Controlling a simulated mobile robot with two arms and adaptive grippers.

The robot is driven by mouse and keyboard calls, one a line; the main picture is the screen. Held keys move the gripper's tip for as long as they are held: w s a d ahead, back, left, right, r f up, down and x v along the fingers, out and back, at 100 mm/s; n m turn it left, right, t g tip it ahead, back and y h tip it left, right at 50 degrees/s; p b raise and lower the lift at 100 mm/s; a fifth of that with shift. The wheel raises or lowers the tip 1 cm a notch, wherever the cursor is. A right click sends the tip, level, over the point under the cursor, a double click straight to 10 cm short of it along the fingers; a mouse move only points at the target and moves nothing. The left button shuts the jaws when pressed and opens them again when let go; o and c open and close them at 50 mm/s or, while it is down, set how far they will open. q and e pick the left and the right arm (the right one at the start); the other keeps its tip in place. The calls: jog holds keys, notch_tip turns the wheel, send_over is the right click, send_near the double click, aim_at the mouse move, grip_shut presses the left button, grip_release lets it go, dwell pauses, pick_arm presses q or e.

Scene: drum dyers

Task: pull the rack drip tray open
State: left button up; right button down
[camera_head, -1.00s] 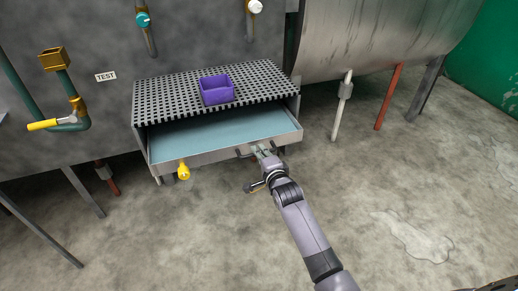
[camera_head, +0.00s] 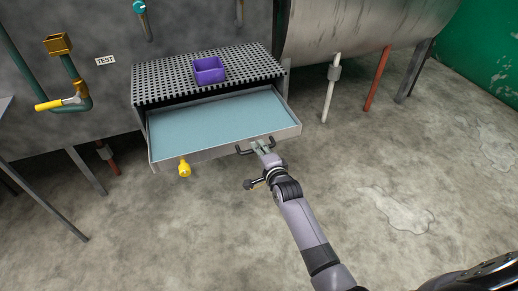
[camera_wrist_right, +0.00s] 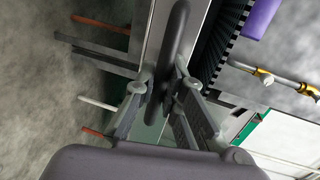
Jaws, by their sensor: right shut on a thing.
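My right gripper (camera_head: 261,146) is shut on this handle. In the right wrist view, the gripper's fingers (camera_wrist_right: 160,92) close around the dark handle (camera_wrist_right: 178,45). A yellow knob (camera_head: 184,169) is on the tray's front, left of the handle. My left gripper is out of view.
A purple open box (camera_head: 209,71) stands on the rack top. A large metal drum (camera_head: 365,28) on legs is at the right. Pipes with a yellow-handled valve (camera_head: 62,103) are at the left. The concrete floor (camera_head: 160,230) in front is clear.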

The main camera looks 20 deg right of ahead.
jog(key=c, duration=1.7)
grip_release()
jog(key=shift+o, duration=0.2)
jog(key=shift+s, duration=0.1)
jog(key=v, duration=1.1)
jog(key=shift+s, duration=0.35)
